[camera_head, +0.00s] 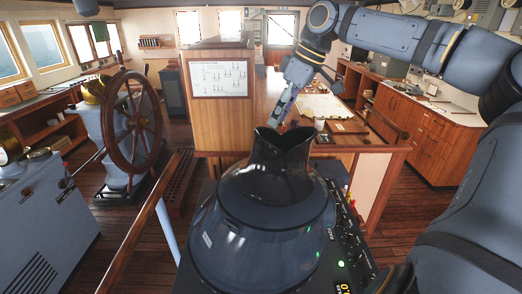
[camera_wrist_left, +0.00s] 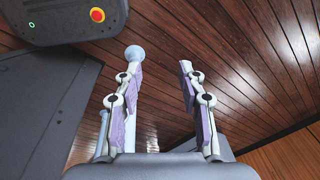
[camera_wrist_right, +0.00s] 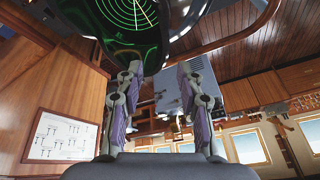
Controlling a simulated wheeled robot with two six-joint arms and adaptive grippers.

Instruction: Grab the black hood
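The black hood (camera_head: 277,182) stands upright on the radar console, with a flared, notched opening at its top. My right gripper (camera_head: 283,118) comes down just behind the hood's upper rim in the head view; I cannot tell whether it touches. In the right wrist view my right gripper (camera_wrist_right: 161,68) is open, its fingertips close to the dark rim of the hood (camera_wrist_right: 170,42). A green radar screen (camera_wrist_right: 128,12) shows there inside the dark rim. My left gripper (camera_wrist_left: 160,60) is open and empty above the wooden floor in the left wrist view.
A ship's wheel (camera_head: 137,118) stands at left, with a wooden handrail (camera_head: 140,235) nearer. A wooden chart table (camera_head: 385,150) is behind the hood. The console panel (camera_head: 345,235) with lit buttons lies right of the hood. A panel with a red button (camera_wrist_left: 97,14) shows in the left wrist view.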

